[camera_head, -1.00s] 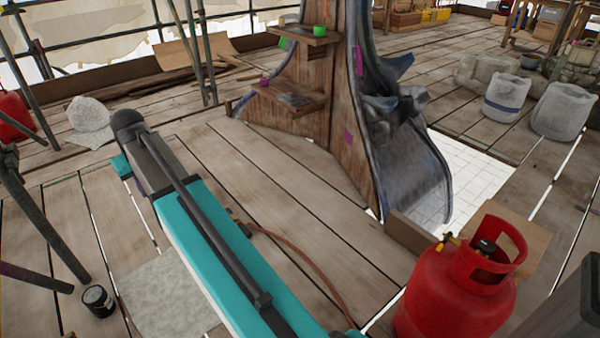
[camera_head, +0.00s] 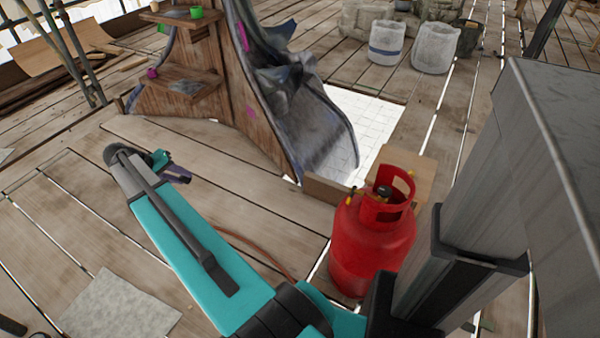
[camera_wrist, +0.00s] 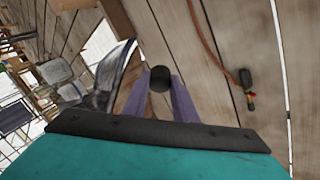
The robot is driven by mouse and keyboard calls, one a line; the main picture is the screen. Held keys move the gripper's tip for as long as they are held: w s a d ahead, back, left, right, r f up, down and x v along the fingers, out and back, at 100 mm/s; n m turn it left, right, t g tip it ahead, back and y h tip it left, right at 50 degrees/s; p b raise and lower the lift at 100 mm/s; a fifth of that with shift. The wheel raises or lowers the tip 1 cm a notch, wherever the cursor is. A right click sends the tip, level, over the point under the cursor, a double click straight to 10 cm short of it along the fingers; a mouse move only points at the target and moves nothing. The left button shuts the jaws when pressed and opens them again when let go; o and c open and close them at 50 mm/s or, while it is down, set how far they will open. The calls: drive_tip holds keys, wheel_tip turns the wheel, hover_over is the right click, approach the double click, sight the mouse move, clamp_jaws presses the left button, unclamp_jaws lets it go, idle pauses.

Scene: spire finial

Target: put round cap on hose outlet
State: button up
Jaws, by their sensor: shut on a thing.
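My gripper (camera_head: 180,174) shows at the far end of my teal arm in the head view, above the plank floor. In the wrist view, its two purple fingers (camera_wrist: 170,98) are shut on a dark round cap (camera_wrist: 160,79) at their tips. The cap cannot be made out clearly in the head view. A red gas cylinder (camera_head: 372,245) stands to the right of my arm, well away from my gripper. An orange-brown hose (camera_head: 258,252) runs on the floor behind my arm.
In the wrist view, the hose (camera_wrist: 205,40) ends at a dark-handled torch (camera_wrist: 246,80) on the planks. A wooden spire structure with shelves (camera_head: 180,85) stands beyond my gripper. White buckets (camera_head: 388,43) stand at the back.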

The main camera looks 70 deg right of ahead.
drive_tip(key=s+d+f+m+g+y+p, duration=0.1)
drive_tip(key=s+d+m+g+p, duration=0.3)
drive_tip(key=s+d, duration=0.55)
drive_tip(key=s+d+f+m+g+p, duration=0.1)
drive_tip(key=s+d+g+p, duration=0.4)
drive_tip(key=s, duration=0.7)
drive_tip(key=s+d+f+m+g+y+p, duration=0.1)
drive_tip(key=s+d+g+y+p, duration=0.1)
drive_tip(key=s, duration=1)
drive_tip(key=s+d+f+m+g+y+p, duration=0.1)
drive_tip(key=s+g+p, duration=0.3)
drive_tip(key=s, duration=0.8)
drive_tip(key=shift+s+d+f+y+p, duration=0.25)
drive_tip(key=shift+d+y+p, duration=0.15)
drive_tip(key=shift+p, duration=0.15)
drive_tip(key=shift+s+a, duration=0.1)
drive_tip(key=shift+s, duration=0.05)
drive_tip(key=shift+s+a+p, duration=0.15)
drive_tip(key=shift+s+a, duration=0.05)
drive_tip(key=shift+s, duration=0.7)
drive_tip(key=shift+s+a+p, duration=0.15)
drive_tip(key=shift+s+p, duration=0.05)
drive_tip(key=shift+s, duration=0.65)
drive_tip(key=shift+s+a+p, duration=0.15)
drive_tip(key=shift+s+a, duration=0.05)
drive_tip(key=shift+s, duration=0.7)
drive_tip(key=shift+b, duration=1.05)
drive_tip(key=shift+s+a, duration=0.2)
drive_tip(key=shift+s, duration=0.4)
